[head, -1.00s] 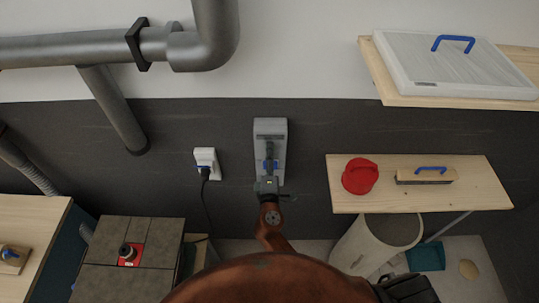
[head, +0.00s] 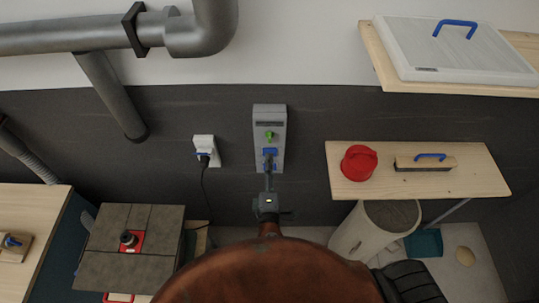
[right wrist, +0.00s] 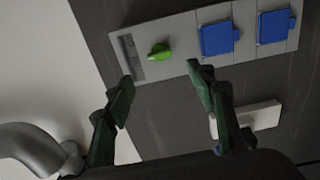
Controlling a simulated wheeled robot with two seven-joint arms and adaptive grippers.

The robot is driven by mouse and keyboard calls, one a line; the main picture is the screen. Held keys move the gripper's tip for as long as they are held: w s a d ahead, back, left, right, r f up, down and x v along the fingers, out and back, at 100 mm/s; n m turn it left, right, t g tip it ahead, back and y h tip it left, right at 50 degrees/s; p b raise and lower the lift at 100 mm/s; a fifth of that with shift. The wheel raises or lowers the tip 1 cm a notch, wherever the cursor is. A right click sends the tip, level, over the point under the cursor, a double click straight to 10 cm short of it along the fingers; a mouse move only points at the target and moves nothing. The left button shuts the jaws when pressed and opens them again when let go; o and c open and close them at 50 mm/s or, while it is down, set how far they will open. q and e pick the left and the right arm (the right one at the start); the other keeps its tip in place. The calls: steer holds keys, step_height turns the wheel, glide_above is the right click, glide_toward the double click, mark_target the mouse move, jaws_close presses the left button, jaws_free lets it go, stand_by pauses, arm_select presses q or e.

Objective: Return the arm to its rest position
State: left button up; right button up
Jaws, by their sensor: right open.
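My right arm comes up from the bottom middle of the head view. Its gripper (head: 268,183) is in front of the lower part of a grey wall panel (head: 263,112). The panel has a green knob (head: 269,136) and blue socket covers, partly hidden by the gripper. In the right wrist view the two dark green fingers (right wrist: 160,74) are spread apart with nothing between them. The panel (right wrist: 184,43), its green knob (right wrist: 159,51) and two blue covers show beyond the fingertips. My left gripper is not in view.
A white wall socket (head: 203,143) with a plugged cable is left of the panel. A wooden shelf (head: 465,184) at right holds a red container (head: 358,163) and a brush (head: 425,163). A whitish bin (head: 350,235) stands below the shelf.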

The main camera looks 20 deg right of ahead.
steer(key=shift+s+a, duration=0.15)
steer(key=shift+s, duration=0.45)
step_height(320, 180, down, 30)
steer(key=d+g+y+b, duration=0.1)
steer(key=g+y+b, duration=0.2)
steer(key=g+b, duration=0.25)
steer(key=s+d+f+m+g+b, duration=0.1)
steer(key=s+d+f+g+b, duration=0.15)
steer(key=f, duration=0.85)
steer(key=s+d+f+m+g+b, duration=0.15)
steer(key=s+f, duration=0.25)
steer(key=f, duration=0.8)
steer(key=s+d+f+m+g+b, duration=0.2)
steer(key=s+d+f, duration=0.3)
steer(key=s+f, duration=0.7)
steer(key=s+d+f+m+g+y+b, duration=0.1)
steer(key=s+d+f+m+b, duration=0.4)
steer(key=s+f, duration=0.7)
steer(key=s+d+f+m+g+b, duration=0.4)
steer(key=s+d+f, duration=0.1)
steer(key=s+f, duration=0.7)
steer(key=shift+s+y, duration=0.4)
steer(key=shift+s, duration=0.25)
